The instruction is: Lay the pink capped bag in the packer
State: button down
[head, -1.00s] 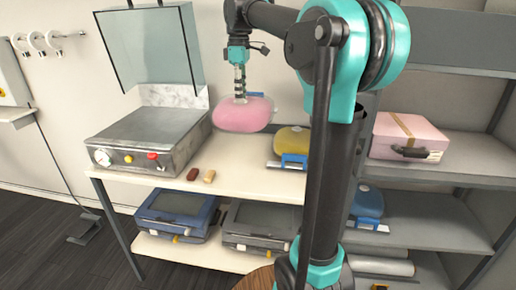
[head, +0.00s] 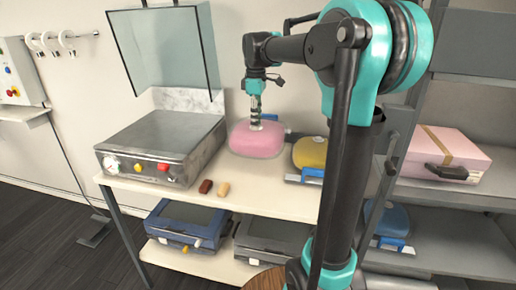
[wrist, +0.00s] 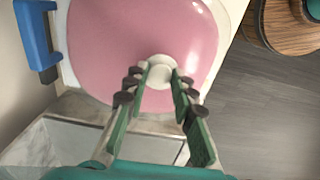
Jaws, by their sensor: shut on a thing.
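The pink capped bag (head: 257,140) is a rounded pink pouch with a pale round cap. My gripper (head: 256,118) points down from above and is shut on the cap; the wrist view shows its green fingers (wrist: 156,88) on either side of the cap (wrist: 159,72). The bag hangs level, low over or touching the table; I cannot tell which. The packer (head: 160,145) is the steel box with knobs on the table, left of the bag, with its clear lid (head: 160,50) raised. The bag is outside it.
A yellow bag (head: 310,152) with a blue clip sits right of the pink bag on the table (head: 255,195). Two small blocks, dark red (head: 205,187) and tan (head: 223,190), lie before the packer. Shelves with a pink case (head: 445,155) stand at right.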

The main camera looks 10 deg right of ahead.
aim_at(257, 143)
notch_tip(257, 143, down, 10)
jog(key=shift+f, duration=0.25)
dwell(0.3)
jog(key=c, duration=1.3)
grip_release()
jog(key=shift+f, duration=0.1)
jog(key=shift+o, duration=0.2)
